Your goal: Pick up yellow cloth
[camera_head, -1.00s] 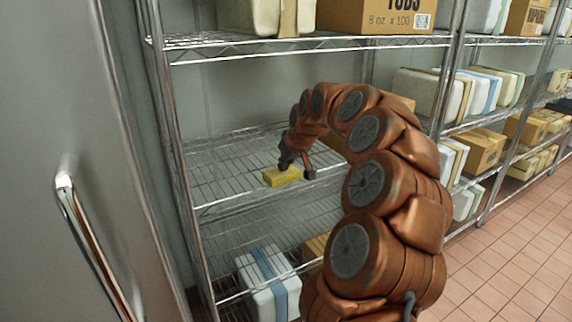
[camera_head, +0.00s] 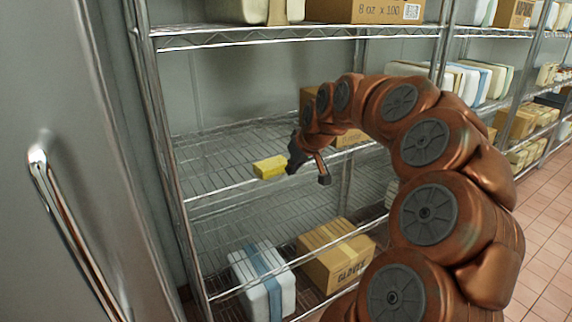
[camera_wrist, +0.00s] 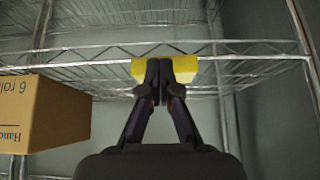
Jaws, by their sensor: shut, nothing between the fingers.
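The yellow cloth (camera_head: 270,167) looks like a small folded block on the front edge of the middle wire shelf (camera_head: 215,150). My gripper (camera_head: 294,160) is at the cloth's right end in the head view, very close to it. In the wrist view my gripper (camera_wrist: 165,66) has its two dark fingertips together, with nothing between them. The yellow cloth (camera_wrist: 187,69) shows behind and on both sides of the fingertips there, and its middle is hidden. I cannot tell whether the fingertips touch it.
A white package with a blue band (camera_head: 263,287) and a brown gloves box (camera_head: 336,255) are on the shelf below. A brown box (camera_wrist: 42,113) fills the wrist view's left side. A metal door handle (camera_head: 62,210) is at left. The middle shelf around the cloth is mostly bare.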

